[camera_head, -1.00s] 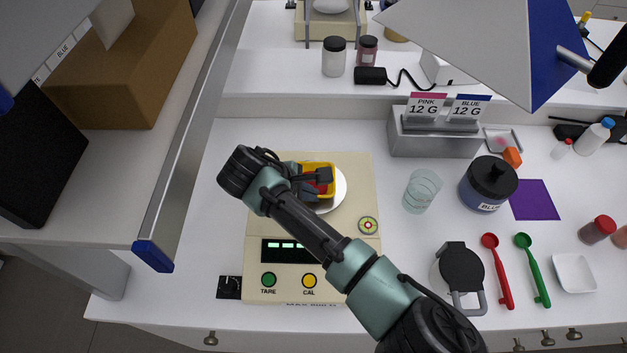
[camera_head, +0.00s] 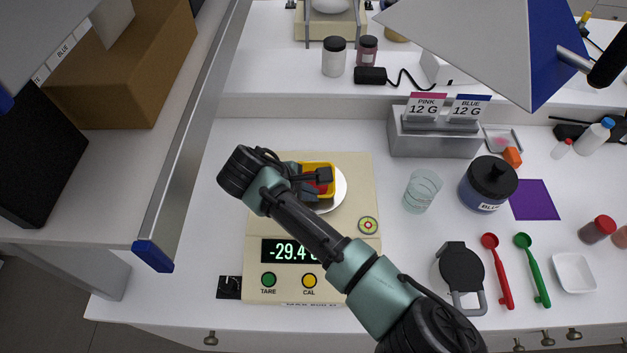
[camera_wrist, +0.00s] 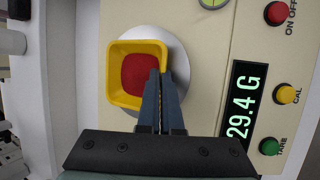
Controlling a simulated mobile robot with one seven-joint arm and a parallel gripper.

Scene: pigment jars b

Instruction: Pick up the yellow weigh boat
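The yellow weigh boat (camera_wrist: 116,72) holds a red fill and is over the round white pan (camera_wrist: 179,62) of the balance. It also shows in the head view (camera_head: 332,181), partly hidden by my gripper (camera_head: 316,184). In the wrist view my gripper (camera_wrist: 164,76) has its fingers close together on the boat's right wall, one inside and one outside. The boat looks level. The balance (camera_head: 357,265) reads -29.4 in the head view, so the boat appears to be off the pan, though the gap is too small to see.
Right of the balance stand a glass beaker (camera_head: 422,190), a dark blue jar (camera_head: 488,184) and a lidded black-topped container (camera_head: 461,270). Red (camera_head: 498,272) and green (camera_head: 533,270) scoops lie farther right. A shelf edge (camera_head: 190,140) rises at left.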

